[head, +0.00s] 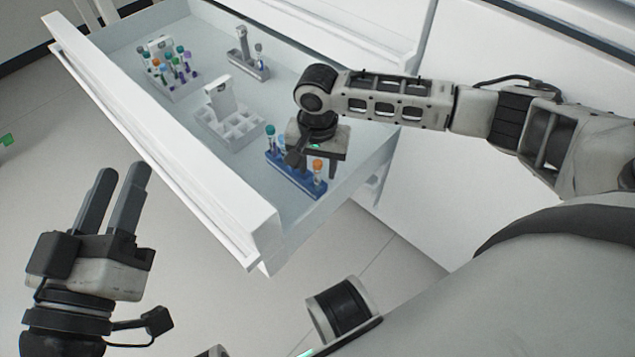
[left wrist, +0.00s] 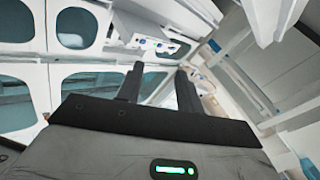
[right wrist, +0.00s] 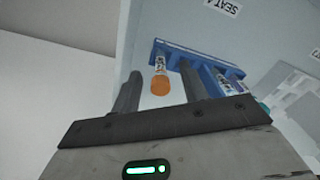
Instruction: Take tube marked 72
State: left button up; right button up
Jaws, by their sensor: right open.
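A blue rack (head: 283,171) stands in the open drawer; it also shows in the right wrist view (right wrist: 207,66). An orange-capped tube (head: 318,167) is at its near end, and in the right wrist view the same tube (right wrist: 160,83) appears between the finger lines. A teal-capped tube (head: 270,132) is at the rack's other end. My right gripper (head: 314,163) is open over the rack, pointing down, and holds nothing. No number 72 is readable on any tube. My left gripper (head: 121,172) is open and empty, outside the drawer at lower left.
The drawer's white front wall (head: 170,145) lies between my two grippers. A grey empty rack (head: 229,128) is mid-drawer. A rack with several coloured tubes (head: 172,75) is at the far left, and another small rack (head: 247,60) at the back. A "SEAT 4" label (right wrist: 222,7) is on the drawer floor.

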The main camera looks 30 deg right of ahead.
jog(key=shift+f, duration=0.5)
jog(key=c, duration=0.8)
pick_arm(q)
jog(key=shift+w+a+r+m+t, duration=0.1)
jog(key=shift+w+r+m+t, duration=0.1)
jog(key=shift+r+m+t, duration=0.4)
pick_arm(e)
jog(key=shift+c, duration=0.2)
pick_arm(q)
jog(key=shift+r, duration=0.1)
pick_arm(e)
jog(key=shift+r, duration=0.15)
